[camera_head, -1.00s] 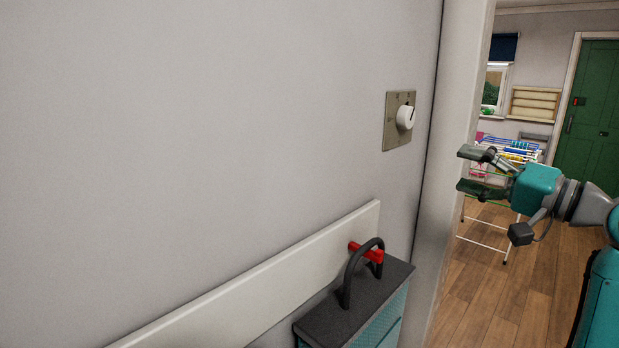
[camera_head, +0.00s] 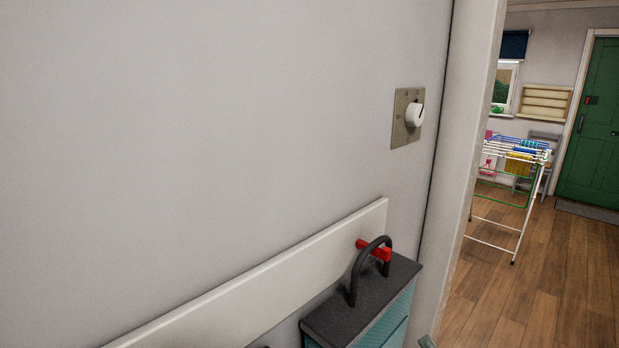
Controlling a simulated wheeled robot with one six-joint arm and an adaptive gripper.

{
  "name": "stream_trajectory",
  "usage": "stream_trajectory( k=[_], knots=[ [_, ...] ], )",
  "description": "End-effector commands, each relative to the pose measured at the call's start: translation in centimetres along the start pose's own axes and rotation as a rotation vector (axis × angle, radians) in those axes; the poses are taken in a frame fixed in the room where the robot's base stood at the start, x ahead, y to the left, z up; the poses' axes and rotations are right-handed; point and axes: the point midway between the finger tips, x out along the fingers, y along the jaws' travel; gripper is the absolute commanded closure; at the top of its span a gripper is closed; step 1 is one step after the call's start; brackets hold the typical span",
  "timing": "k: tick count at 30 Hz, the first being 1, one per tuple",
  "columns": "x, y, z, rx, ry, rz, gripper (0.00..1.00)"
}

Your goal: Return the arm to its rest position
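My gripper is not in view. Only a small teal piece, perhaps of my arm, shows at the bottom edge right of the teal case. The rest of the arm is outside the picture, so its pose and the gripper's opening are hidden.
A dial plate (camera_head: 407,118) with a white knob is on the grey wall. A teal case (camera_head: 372,310) with a dark handle hangs at a red peg (camera_head: 366,246) on a white board (camera_head: 270,270). Wooden floor (camera_head: 560,265) lies clear.

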Motion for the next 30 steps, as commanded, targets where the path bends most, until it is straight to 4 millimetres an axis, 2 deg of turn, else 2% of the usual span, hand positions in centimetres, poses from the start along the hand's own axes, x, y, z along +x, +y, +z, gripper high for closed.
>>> stream_trajectory(
  k=[1,6,15,22,30],
  knots=[
    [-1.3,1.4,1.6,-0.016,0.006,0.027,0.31],
    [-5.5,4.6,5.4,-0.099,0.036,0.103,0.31],
    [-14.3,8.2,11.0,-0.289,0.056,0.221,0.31],
    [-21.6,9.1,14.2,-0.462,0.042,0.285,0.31],
    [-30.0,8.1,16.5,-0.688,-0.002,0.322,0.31]
  ],
)
